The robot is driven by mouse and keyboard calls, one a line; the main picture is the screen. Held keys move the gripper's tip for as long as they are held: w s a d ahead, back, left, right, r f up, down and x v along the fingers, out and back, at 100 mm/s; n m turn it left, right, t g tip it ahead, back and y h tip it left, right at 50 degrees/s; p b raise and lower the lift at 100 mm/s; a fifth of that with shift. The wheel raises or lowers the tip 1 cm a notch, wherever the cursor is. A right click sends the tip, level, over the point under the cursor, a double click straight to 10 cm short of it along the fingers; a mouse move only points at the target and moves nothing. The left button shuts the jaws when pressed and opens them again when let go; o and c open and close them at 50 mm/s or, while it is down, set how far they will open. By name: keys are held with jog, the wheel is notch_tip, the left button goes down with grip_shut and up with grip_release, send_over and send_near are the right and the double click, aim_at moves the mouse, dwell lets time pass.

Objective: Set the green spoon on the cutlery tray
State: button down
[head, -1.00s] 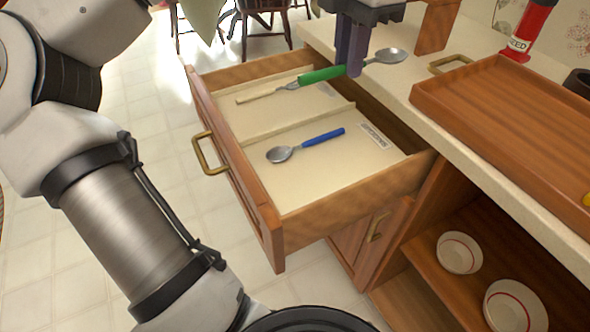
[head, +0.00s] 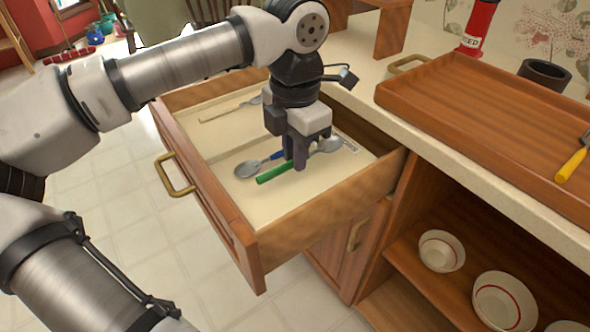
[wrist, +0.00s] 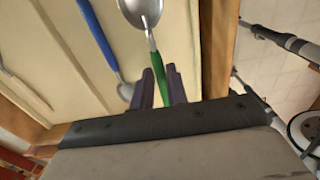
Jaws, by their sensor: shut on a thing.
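The green spoon (head: 275,173), with a green handle and metal bowl, is between the fingers of my gripper (head: 297,158), which is shut on its handle. It is inside the open drawer's outline, over the near compartment, beside the blue spoon (head: 247,169). I cannot tell whether it touches the drawer floor. In the wrist view, the green spoon (wrist: 157,62) points its bowl away from my gripper (wrist: 160,88), and the blue spoon (wrist: 98,38) lies to its left. A wooden tray (head: 465,95) stands on the counter; I cannot tell which of the two is the cutlery tray.
The drawer's wooden wall (head: 330,205) rises on the near side. A fork (head: 230,108) lies in the far compartment, past a divider. A yellow-handled utensil (head: 571,165) is on the wooden tray. Bowls (head: 442,251) sit on the shelf below. The wooden tray's middle is clear.

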aim_at(295, 184)
jog(key=shift+f, duration=2.1)
jog(key=shift+b, duration=0.3)
jog(key=shift+f, duration=0.2)
jog(key=c, duration=1.4)
grip_release()
jog(key=shift+r, duration=0.1)
notch_tip(295, 184, up, 12)
jog(key=shift+r+p, duration=0.15)
jog(key=shift+p, duration=0.7)
